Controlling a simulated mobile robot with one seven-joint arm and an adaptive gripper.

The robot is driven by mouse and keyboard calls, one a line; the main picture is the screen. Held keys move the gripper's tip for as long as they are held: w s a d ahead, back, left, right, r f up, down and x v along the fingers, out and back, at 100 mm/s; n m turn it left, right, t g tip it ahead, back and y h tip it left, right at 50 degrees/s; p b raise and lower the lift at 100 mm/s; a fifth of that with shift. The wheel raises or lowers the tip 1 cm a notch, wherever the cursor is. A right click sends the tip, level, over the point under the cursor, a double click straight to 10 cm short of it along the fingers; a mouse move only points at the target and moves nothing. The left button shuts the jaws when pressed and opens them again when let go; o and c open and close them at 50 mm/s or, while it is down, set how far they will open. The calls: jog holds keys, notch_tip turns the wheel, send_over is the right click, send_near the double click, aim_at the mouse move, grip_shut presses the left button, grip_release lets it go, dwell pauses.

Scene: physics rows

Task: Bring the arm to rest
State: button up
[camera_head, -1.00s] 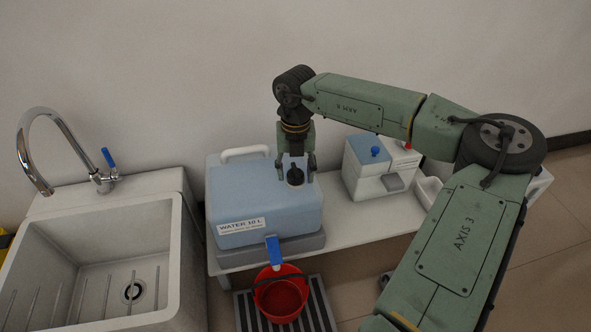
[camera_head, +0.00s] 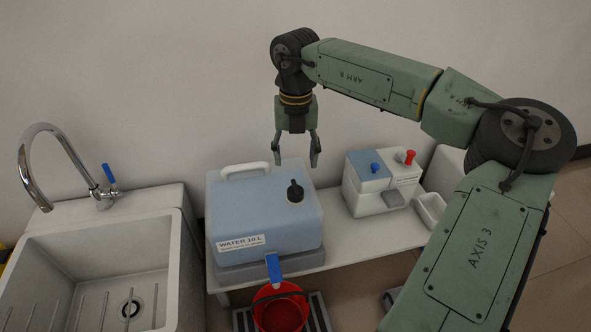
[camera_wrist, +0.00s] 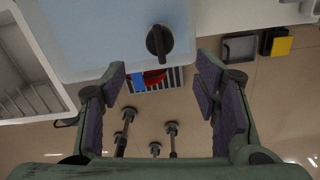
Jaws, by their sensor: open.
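My gripper (camera_head: 296,158) is open and empty. It points down above the back of the blue water container (camera_head: 240,222), apart from it. The container's black cap (camera_head: 295,191) sits on top, below and clear of the fingertips. In the wrist view the two fingers (camera_wrist: 162,78) stand wide apart, and the black cap (camera_wrist: 159,42) shows beyond them with nothing between the pads. My arm reaches in from the right, bent at the elbow.
A sink (camera_head: 178,230) with a chrome tap (camera_head: 45,165) stands at the left. A red bucket (camera_head: 281,314) is under the container's blue spout lever (camera_head: 273,268). A white box with blue and red knobs (camera_head: 372,199) stands right on the bench (camera_head: 345,241). The wall behind is bare.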

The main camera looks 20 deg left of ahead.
jog(key=shift+r, duration=0.65)
